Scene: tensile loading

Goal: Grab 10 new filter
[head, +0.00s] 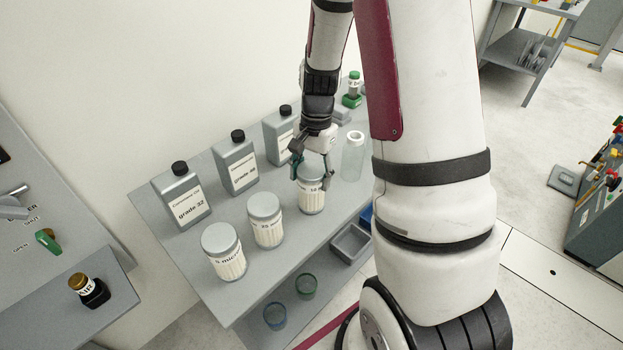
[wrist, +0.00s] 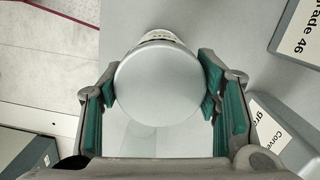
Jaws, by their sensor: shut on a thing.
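A white filter jar with a grey lid and a label starting "10" (head: 311,198) stands upright on the grey table. In the wrist view its round lid (wrist: 160,86) fills the space between the fingers. My gripper (head: 311,176) is shut on this jar from above, with its green pads (wrist: 160,102) on both sides of the lid. Two similar filter jars stand to the left: one with a partly readable label (head: 266,222) and one labelled "5 micron" (head: 225,254). The far side of the held jar is hidden.
Several grey bottles with black caps, such as "grade 32" (head: 183,197) and another (head: 237,164), line the table's back. A clear bottle (head: 353,157) stands right of my gripper.

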